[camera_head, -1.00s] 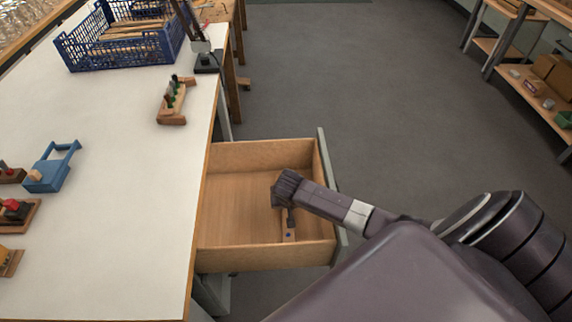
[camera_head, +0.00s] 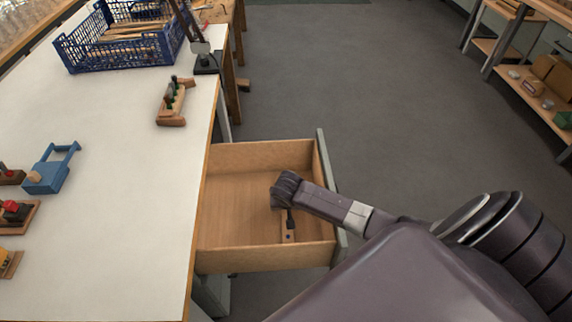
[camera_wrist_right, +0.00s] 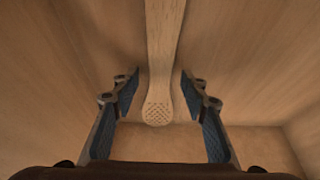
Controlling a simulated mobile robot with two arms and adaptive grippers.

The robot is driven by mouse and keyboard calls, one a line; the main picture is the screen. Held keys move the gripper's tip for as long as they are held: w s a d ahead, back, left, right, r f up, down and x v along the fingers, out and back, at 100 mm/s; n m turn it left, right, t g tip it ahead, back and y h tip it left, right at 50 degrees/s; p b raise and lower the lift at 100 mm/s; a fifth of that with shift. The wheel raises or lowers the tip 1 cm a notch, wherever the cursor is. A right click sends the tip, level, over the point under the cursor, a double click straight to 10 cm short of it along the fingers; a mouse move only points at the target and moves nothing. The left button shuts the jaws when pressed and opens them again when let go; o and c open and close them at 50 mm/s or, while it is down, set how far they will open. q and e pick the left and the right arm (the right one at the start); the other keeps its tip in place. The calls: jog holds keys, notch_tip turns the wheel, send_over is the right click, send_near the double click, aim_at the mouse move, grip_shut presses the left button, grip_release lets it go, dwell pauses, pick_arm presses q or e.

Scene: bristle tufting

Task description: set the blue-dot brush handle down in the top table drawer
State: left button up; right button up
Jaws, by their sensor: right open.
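The top table drawer (camera_head: 235,205) is pulled out from the white table and shows a bare wooden floor. My right gripper (camera_head: 289,220) is down inside the drawer, near its front right part. In the right wrist view my right gripper (camera_wrist_right: 160,95) is open, with one blue-padded finger on each side of a wooden brush handle (camera_wrist_right: 162,45). The handle lies between the fingers with a gap on both sides, its end with a pattern of small holes towards me. In the head view the handle (camera_head: 288,237) shows only in part below the gripper, with a dark dot. My left gripper is out of view.
The white table (camera_head: 110,190) holds a blue crate (camera_head: 120,50) of wooden pieces, a wooden block with small tools (camera_head: 172,103) and a blue holder (camera_head: 50,170). The drawer walls stand close around my right gripper.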

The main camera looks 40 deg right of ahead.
jog(key=p+v, duration=0.1)
jog(key=v, duration=1)
jog(key=shift+r+p, duration=0.3)
jog(key=shift+p, duration=0.05)
jog(key=shift+r, duration=0.1)
